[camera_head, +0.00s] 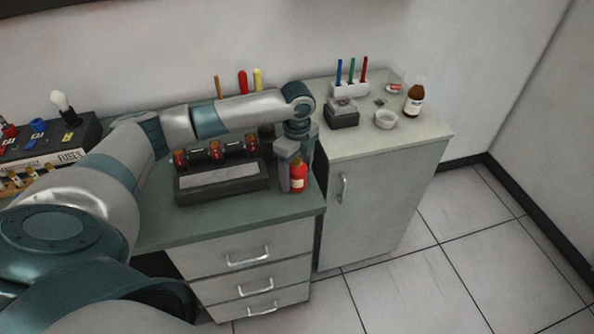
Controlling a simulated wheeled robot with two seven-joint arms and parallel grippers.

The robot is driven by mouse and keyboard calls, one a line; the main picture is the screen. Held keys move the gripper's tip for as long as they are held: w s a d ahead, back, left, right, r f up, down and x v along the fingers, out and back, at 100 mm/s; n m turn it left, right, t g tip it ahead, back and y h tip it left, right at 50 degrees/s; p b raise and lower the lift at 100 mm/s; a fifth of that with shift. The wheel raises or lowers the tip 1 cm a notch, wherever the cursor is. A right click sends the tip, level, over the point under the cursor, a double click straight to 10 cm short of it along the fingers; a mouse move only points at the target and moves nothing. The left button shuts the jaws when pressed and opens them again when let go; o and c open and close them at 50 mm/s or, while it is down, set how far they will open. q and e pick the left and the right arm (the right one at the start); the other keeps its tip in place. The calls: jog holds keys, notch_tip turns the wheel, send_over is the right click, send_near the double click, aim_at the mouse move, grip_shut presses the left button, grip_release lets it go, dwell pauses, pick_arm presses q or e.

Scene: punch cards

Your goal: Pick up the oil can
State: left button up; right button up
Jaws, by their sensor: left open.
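The red oil can (298,177), with a pale label, stands upright on the green-grey top of the drawer cabinet, near its right front corner. My left arm reaches across from the left, and my left gripper (291,168) points down at the can. The gripper is open; one grey finger shows just left of the can and hides part of it. I cannot tell whether the finger touches the can. My right gripper is not in view.
A dark device with a grey panel (222,177) and orange-lit tubes stands left of the can. A second cabinet (391,138) to the right bears a brown bottle (414,100), a white bowl (386,120) and a pen holder (350,89). A fuse box (45,155) is at left.

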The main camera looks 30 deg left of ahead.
aim_at(299, 161)
pick_arm(q)
jog(key=shift+f, duration=0.35)
jog(key=c, duration=1.3)
jog(key=shift+r, duration=0.1)
jog(key=shift+r+b, duration=0.35)
jog(key=shift+r, duration=0.1)
jog(key=r, duration=0.1)
jog(key=r+b, duration=0.1)
jog(key=r, duration=0.1)
jog(key=shift+d+r, duration=0.15)
jog(key=shift+d, duration=0.15)
jog(key=s+d+r+b, duration=0.3)
jog(key=d+r, duration=0.3)
jog(key=d, duration=0.4)
jog(key=shift+s+d+r, duration=0.2)
jog(key=shift+s+r, duration=0.2)
